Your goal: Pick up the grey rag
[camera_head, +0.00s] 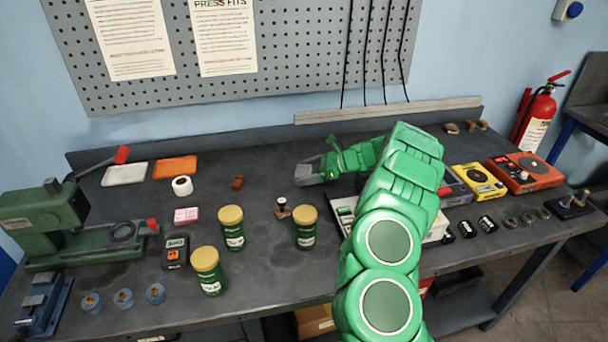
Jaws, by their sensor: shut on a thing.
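A grey patch that looks like the grey rag (307,172) is at the end of my green arm, over the back middle of the bench. My gripper (322,170) is at this grey piece and shut on it. The fingertips are small and partly hidden, so the exact grip is hard to see. I cannot tell whether the rag touches the bench top or is held just above it.
Green jars with yellow lids (231,228) stand on the bench (262,262) at centre left. A green press (50,215) is at far left. A white tray (346,205) lies partly behind my arm. Yellow (478,182) and orange (523,171) devices stand right.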

